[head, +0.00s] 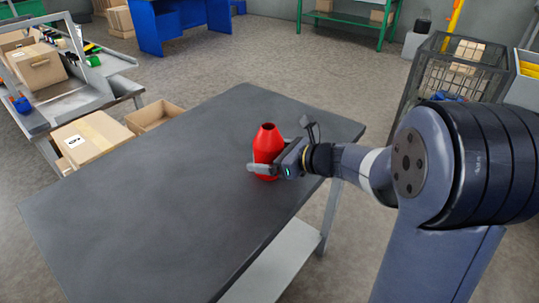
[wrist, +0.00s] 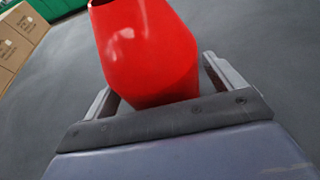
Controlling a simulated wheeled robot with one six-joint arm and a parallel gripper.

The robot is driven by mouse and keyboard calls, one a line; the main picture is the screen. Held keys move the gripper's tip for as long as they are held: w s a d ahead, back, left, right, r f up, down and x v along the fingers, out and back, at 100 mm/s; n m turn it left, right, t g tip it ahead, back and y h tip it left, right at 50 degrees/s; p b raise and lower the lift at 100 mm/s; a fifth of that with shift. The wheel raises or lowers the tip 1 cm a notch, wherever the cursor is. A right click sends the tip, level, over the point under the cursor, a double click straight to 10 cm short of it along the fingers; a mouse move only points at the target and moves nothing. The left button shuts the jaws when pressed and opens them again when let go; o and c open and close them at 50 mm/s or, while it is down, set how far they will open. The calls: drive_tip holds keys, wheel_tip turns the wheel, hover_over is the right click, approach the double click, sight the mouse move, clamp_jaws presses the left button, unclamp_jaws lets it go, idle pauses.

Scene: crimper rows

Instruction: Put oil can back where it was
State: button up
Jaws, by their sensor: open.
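The red oil can (head: 267,144) stands upright on the dark grey table (head: 150,190), near the table's right side in the head view. It is bottle-shaped with a narrower, open top. My gripper (head: 265,168) is at the lower part of the can, with a finger in front of it. In the wrist view the can (wrist: 148,50) fills the upper middle, and my gripper (wrist: 160,85) has one finger on each side of it. The jaws are open, with a gap visible at the right finger. The can's base is partly hidden by the gripper.
The table top left of the can is clear. Cardboard boxes (head: 88,138) stand on the floor beyond the table's left edge. A wire cage cart (head: 455,75) stands at the right, behind my arm. A blue bench (head: 180,22) is at the back.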

drive_tip(key=shift+s+d+r, duration=0.1)
drive_tip(key=shift+d+r, duration=0.15)
drive_tip(key=p+v, duration=0.2)
drive_tip(key=v, duration=0.9)
drive_tip(key=shift+s+d+r, duration=0.1)
drive_tip(key=shift+s+d, duration=0.05)
drive_tip(key=shift+s, duration=0.05)
